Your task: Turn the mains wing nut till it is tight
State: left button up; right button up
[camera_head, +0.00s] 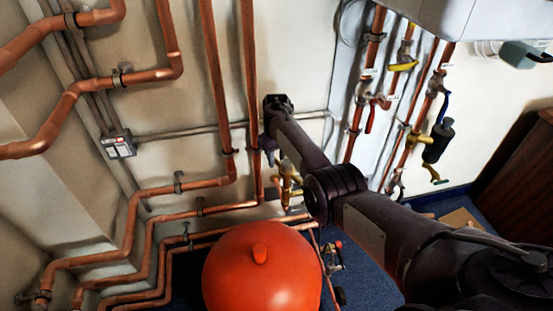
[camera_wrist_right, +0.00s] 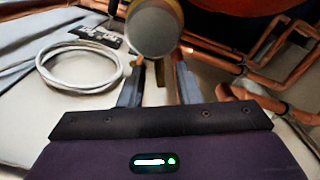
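I cannot clearly make out the mains wing nut in either view. A brass valve fitting (camera_head: 289,180) sits low on the wall pipework in the head view, just below my right gripper (camera_head: 269,150), which is small and partly hidden by my own arm. In the right wrist view my right gripper (camera_wrist_right: 160,80) has its two fingers apart. A round grey end piece (camera_wrist_right: 153,30) lies just beyond the fingertips, with a small brownish part between them. I cannot tell whether the fingers touch it. My left gripper is in neither view.
A red-orange tank (camera_head: 262,275) stands below my right arm. Copper pipes (camera_head: 218,90) run along the wall on the left. More pipes with a red-handled valve (camera_head: 371,115) and a yellow-handled valve (camera_head: 403,66) are on the right. A white coiled cable (camera_wrist_right: 80,67) shows in the wrist view.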

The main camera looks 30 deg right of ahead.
grip_shut()
dwell(0.3)
jog(key=shift+d, duration=0.15)
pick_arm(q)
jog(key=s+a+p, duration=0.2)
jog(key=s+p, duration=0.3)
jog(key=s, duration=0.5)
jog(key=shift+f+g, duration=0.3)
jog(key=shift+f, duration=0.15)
pick_arm(e)
jog(key=s+d+m, duration=0.3)
jog(key=d+m, duration=0.2)
jog(key=m, duration=1.1)
jog(key=shift+s+d, duration=0.15)
jog(key=shift+d, duration=0.1)
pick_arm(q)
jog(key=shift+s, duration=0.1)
pick_arm(e)
grip_release()
